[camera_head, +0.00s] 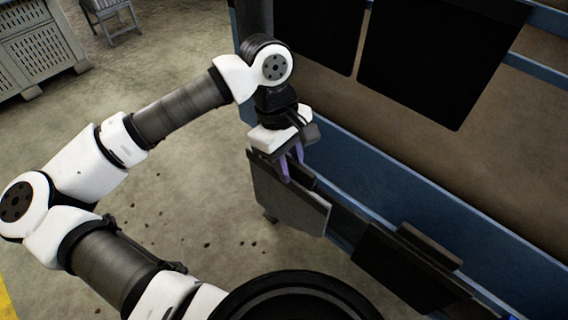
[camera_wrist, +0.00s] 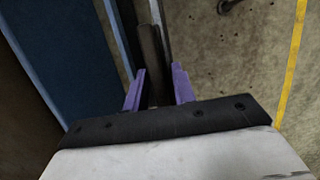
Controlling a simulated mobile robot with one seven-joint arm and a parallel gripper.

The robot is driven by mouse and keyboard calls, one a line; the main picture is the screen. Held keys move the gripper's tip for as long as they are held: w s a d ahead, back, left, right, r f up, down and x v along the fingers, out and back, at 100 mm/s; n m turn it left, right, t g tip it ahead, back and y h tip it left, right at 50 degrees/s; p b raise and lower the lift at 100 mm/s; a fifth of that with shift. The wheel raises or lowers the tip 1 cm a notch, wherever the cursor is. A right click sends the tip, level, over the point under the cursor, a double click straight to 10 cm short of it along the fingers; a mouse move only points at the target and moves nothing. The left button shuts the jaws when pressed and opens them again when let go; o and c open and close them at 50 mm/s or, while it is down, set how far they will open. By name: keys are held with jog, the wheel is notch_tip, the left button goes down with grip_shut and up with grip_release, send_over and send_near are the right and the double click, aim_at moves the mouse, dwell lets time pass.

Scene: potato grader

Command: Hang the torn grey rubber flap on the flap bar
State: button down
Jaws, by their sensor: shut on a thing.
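The grey flap (camera_head: 285,200) is a stiff light-grey panel with a dark top edge, beside the left part of the low blue frame. My gripper (camera_head: 292,172) has purple fingers at the flap's top edge and is shut on the flap; the fingers (camera_wrist: 158,88) also show in the wrist view, either side of a dark upright piece. The flap bar (camera_head: 345,220) seems to run along the frame's near side. Whether the flap rests on it is hidden. The tear cannot be made out.
A black flap (camera_head: 405,265) with a raised tab hangs to the right along the frame. Two black panels (camera_head: 315,30) (camera_head: 440,60) stand higher behind. The blue frame (camera_head: 400,190) borders the right side. Open floor with small dark bits lies left; a grey crate (camera_head: 35,45) stands far left.

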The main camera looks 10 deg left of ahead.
jog(key=shift+w+d+p, duration=0.7)
jog(key=shift+w+d, duration=0.1)
jog(key=shift+w, duration=0.3)
jog(key=shift+w+d+p, duration=0.65)
jog(key=shift+w+d, duration=0.15)
jog(key=shift+w, duration=0.25)
jog(key=b+x, duration=0.2)
jog(key=b, duration=0.1)
jog(key=b+x, duration=0.1)
jog(key=shift+w+a+f+b, duration=0.2)
jog(key=shift+a+f+b, duration=0.15)
jog(key=shift+f+b, duration=0.05)
